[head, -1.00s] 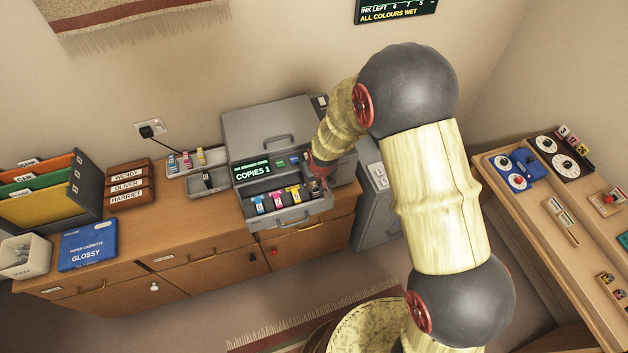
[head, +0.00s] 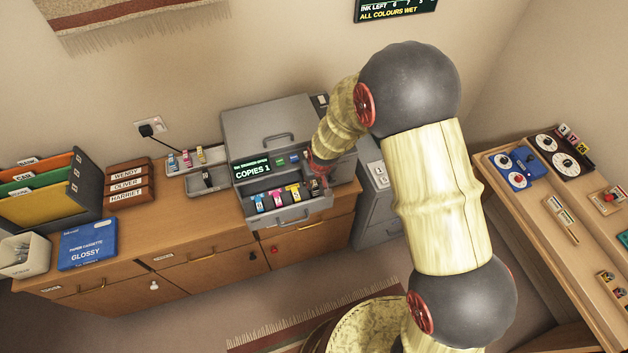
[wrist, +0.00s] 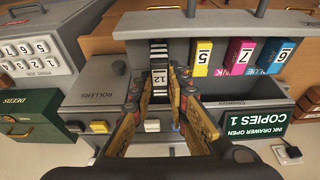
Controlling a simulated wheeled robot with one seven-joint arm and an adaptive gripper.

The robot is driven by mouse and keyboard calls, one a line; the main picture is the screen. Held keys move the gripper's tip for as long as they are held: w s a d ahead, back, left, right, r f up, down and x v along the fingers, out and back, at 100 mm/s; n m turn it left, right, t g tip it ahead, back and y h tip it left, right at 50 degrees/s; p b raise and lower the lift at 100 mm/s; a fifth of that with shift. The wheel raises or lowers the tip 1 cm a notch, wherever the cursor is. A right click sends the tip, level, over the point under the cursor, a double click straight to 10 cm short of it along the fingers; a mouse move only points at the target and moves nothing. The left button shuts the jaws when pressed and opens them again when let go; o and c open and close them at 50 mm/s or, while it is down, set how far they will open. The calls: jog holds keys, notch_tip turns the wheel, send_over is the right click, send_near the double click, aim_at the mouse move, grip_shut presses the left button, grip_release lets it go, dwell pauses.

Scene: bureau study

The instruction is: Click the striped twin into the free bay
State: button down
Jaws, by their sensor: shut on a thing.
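My gripper (wrist: 162,88) is shut on a black-and-white striped cartridge (wrist: 159,50) with a white label reading 12. The cartridge stands at the end bay of the open ink drawer (head: 292,218), beside the yellow cartridge. I cannot tell whether it is fully seated. In the wrist view the drawer also holds a yellow cartridge 5 (wrist: 203,58), a magenta cartridge 7 (wrist: 240,57) and a blue cartridge 6 (wrist: 283,56). In the head view my gripper (head: 319,182) is at the drawer's right end, and the striped cartridge is mostly hidden there.
The grey printer (head: 262,122) stands behind the drawer, with a COPIES 1 display (head: 252,169). A grey cabinet (head: 372,215) stands close on the right.

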aim_at(315, 185)
jog(key=shift+f, duration=0.1)
jog(key=shift+f+b, duration=0.8)
jog(key=shift+f, duration=0.25)
jog(key=shift+f+b, duration=0.75)
jog(key=shift+f, duration=0.2)
dwell(0.4)
jog(key=c, duration=1.7)
grip_release()
jog(key=shift+o, duration=0.2)
jog(key=v, duration=1.2)
